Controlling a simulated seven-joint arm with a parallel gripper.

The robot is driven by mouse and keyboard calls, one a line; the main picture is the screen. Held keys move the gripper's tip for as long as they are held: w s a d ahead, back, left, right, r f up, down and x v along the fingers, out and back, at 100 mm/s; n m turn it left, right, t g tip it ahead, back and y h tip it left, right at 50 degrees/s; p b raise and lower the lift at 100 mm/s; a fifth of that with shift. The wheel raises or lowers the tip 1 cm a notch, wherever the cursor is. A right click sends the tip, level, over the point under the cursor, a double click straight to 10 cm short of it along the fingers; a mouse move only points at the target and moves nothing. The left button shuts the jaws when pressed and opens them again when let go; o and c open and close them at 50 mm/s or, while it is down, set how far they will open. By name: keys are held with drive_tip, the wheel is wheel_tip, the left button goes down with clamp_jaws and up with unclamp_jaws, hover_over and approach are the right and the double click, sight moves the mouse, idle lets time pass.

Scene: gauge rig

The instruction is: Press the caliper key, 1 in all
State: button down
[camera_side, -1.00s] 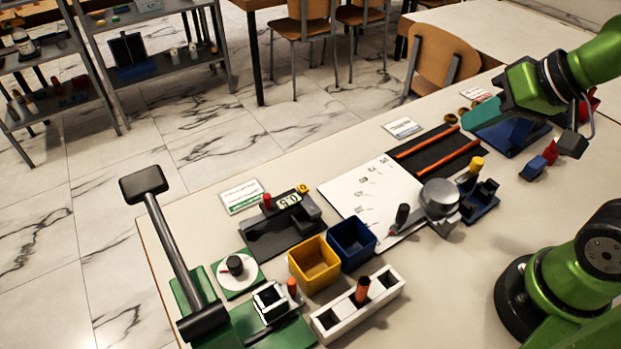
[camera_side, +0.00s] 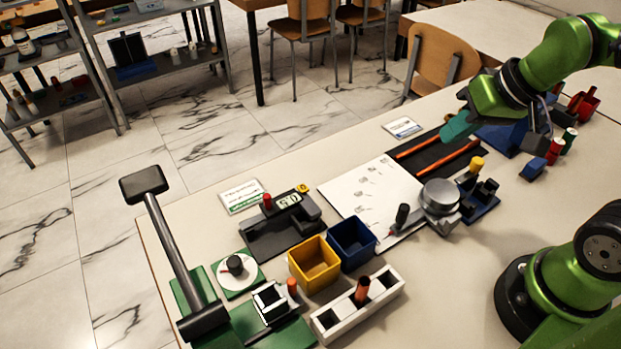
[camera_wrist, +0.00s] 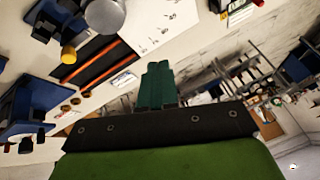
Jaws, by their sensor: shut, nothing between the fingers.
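The caliper stand (camera_side: 262,238) is a dark grey fixture left of centre in the side view. It has a red knob (camera_side: 267,201), a small display (camera_side: 289,201) reading about 0.5, and a small yellow piece (camera_side: 303,188) at its far right end; I cannot tell for sure which part is the key. My gripper (camera_side: 457,127), with teal fingers, is in the air at the upper right, well away from the caliper stand and near the black mat. In the wrist view the fingers (camera_wrist: 157,85) are together and empty. The caliper stand does not clearly show there.
Between gripper and caliper lie a black mat with orange rods (camera_side: 427,153), a white sheet (camera_side: 355,195) and a grey round gauge (camera_side: 440,197). Yellow (camera_side: 314,265) and blue (camera_side: 352,245) bins stand right of the caliper. A tall hammer-like lever (camera_side: 172,245) rises at left.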

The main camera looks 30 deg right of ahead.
drive_tip(key=w+a+f+n, duration=0.1)
drive_tip(key=w+a+f, duration=0.4)
drive_tip(key=w, duration=0.1)
drive_tip(key=t+y, duration=0.2)
drive_tip(key=y, duration=0.2)
hover_over(303, 189)
drive_tip(key=shift+s+d+n, duration=0.2)
drive_tip(key=shift+d+n, duration=0.2)
drive_tip(key=shift+f, duration=4.4)
drive_tip(key=shift+f, duration=0.45)
